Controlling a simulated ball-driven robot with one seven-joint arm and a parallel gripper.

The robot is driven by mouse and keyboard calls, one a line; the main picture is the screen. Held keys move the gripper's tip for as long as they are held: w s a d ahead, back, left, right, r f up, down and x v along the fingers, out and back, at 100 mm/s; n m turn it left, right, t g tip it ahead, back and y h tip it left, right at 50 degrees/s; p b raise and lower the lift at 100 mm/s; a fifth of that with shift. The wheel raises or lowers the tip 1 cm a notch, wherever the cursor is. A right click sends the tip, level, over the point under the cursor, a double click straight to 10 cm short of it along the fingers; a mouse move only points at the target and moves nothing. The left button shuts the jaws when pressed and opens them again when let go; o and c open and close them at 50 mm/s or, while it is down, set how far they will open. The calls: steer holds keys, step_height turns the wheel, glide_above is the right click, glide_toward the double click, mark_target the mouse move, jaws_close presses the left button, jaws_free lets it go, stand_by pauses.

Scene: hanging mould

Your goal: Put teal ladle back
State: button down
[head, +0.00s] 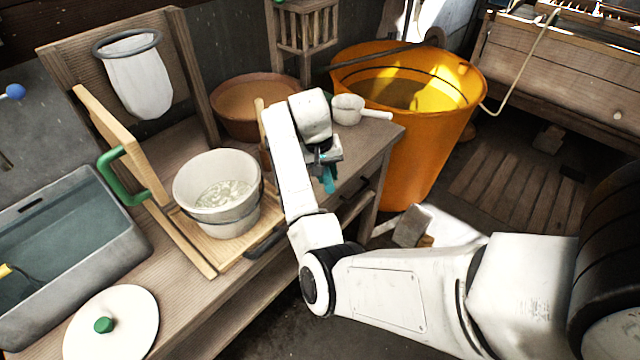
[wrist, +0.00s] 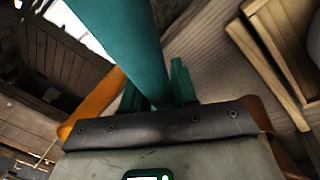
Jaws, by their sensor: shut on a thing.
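My gripper (head: 326,158) hangs over the front right edge of the wooden bench, largely hidden by my own arm. It is shut on the teal ladle (head: 329,180), of which only a short teal part shows below the wrist. In the wrist view, my gripper (wrist: 156,88) has its fingers on either side of the wide teal shaft of the ladle (wrist: 125,45), which runs up out of the picture. The ladle's bowl cannot be made out in either view.
A white pail (head: 218,225) of pale liquid stands on a wooden board. Behind are a brown bowl (head: 252,128) and a small white pan (head: 347,109). An orange bucket (head: 420,150) stands right of the bench; a grey basin (head: 110,260) and white lid (head: 125,325) are left.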

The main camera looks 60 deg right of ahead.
steer(key=w+f, duration=0.1)
steer(key=w+d+f, duration=0.1)
steer(key=f, duration=0.1)
steer(key=shift+w+f, duration=0.1)
steer(key=shift+w, duration=0.1)
steer(key=shift+f+p, duration=0.35)
steer(key=shift+f, duration=1.05)
steer(key=shift+f, duration=0.15)
steer(key=c, duration=0.9)
jaws_free()
steer(key=r, duration=0.4)
steer(key=w+a+r+b, duration=0.1)
steer(key=r, duration=0.3)
steer(key=a+r, duration=0.1)
steer(key=r, duration=0.3)
steer(key=shift+w, duration=0.15)
